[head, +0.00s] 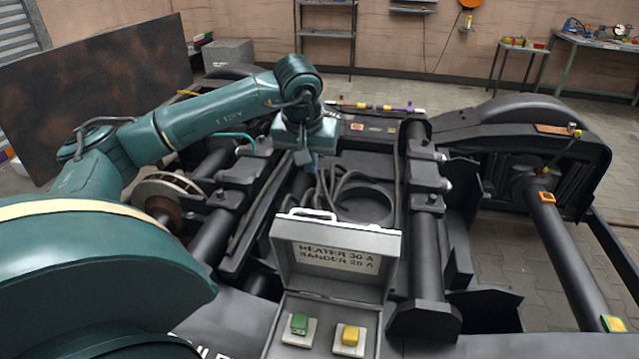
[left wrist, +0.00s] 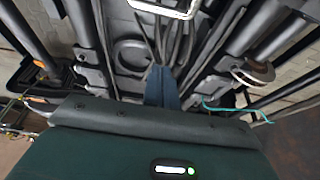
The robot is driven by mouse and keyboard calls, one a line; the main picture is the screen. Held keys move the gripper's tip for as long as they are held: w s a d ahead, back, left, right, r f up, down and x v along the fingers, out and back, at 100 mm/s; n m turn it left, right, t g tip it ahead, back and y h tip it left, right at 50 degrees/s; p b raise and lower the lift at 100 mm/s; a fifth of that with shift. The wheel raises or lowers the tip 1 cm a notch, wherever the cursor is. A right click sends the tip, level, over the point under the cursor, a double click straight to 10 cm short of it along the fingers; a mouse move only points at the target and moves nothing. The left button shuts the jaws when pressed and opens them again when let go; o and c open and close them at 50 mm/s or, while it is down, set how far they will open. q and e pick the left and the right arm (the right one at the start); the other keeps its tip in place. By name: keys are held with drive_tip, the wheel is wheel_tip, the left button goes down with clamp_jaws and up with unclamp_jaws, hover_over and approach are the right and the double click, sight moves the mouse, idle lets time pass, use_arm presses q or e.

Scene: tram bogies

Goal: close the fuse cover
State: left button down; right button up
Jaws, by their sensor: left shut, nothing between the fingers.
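The fuse cover (head: 336,256) is a grey lid standing open and upright at the back of the fuse box (head: 271,325). Its inner face carries a label reading HEATER 30 A, SANDER 20 A, and a white handle (head: 312,214) is on its top edge. A green fuse (head: 299,324) and a yellow fuse (head: 350,336) sit in the box. My left gripper (head: 308,167) is beyond the cover, apart from it, pointing down. In the left wrist view its fingers (left wrist: 162,88) are together and empty; a pale handle (left wrist: 163,9) shows at the top edge. My right gripper is not in view.
The black bogie frame (head: 427,240) surrounds the box, with beams and loose black cables (head: 365,185) behind the cover. A teal hose (head: 232,138) lies left of the gripper. Open paved floor (head: 500,260) shows at right; a workbench (head: 595,42) is far back.

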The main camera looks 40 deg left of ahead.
use_arm(q)
wheel_tip(320, 180, down, 8)
drive_tip(key=s, duration=0.1)
drive_tip(key=shift+d+f, duration=0.25)
drive_tip(key=shift+d, duration=0.1)
idle(0.3)
